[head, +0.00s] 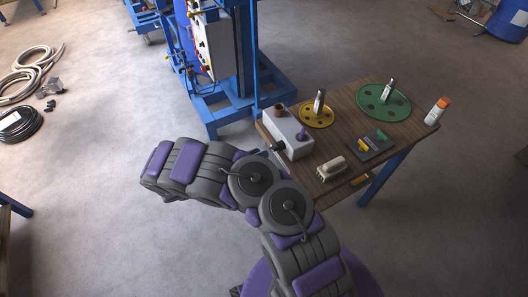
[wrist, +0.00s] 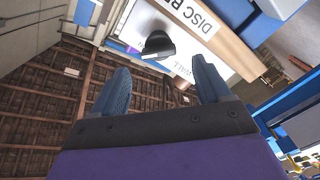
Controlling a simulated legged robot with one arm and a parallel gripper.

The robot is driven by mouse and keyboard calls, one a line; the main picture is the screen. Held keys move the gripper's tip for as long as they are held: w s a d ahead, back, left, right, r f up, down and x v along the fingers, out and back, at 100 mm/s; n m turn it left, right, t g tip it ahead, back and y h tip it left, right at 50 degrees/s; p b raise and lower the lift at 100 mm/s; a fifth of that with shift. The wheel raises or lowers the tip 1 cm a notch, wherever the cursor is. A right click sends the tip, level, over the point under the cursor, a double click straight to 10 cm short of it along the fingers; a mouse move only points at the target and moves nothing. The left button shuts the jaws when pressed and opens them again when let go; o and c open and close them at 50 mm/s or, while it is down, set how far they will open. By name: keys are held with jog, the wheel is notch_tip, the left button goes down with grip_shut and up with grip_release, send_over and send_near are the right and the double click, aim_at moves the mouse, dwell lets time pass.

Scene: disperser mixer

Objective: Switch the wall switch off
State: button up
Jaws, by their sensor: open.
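My gripper (wrist: 160,66) is open in the wrist view, with its two blue-grey fingers apart and nothing between them. A dark, rounded piece (wrist: 158,45) shows just beyond the fingertips, in front of a white panel with printed letters. I cannot tell whether it is the wall switch, or whether the fingers touch it. In the head view my arm reaches left past the table, and its fingers cannot be made out. No wall switch can be clearly picked out there.
A wooden table (head: 341,170) holds a grey box (head: 288,135) with a dark knob, a yellow disc (head: 316,115), a green disc (head: 384,103) and a bottle (head: 437,111). A blue machine frame (head: 235,108) stands behind.

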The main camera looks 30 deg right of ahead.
aim_at(271, 149)
jog(key=d, duration=0.4)
jog(key=shift+d, duration=0.2)
jog(key=shift+a, duration=0.45)
jog(key=shift+c, duration=1.3)
jog(key=shift+d, duration=0.25)
jog(key=c, duration=0.8)
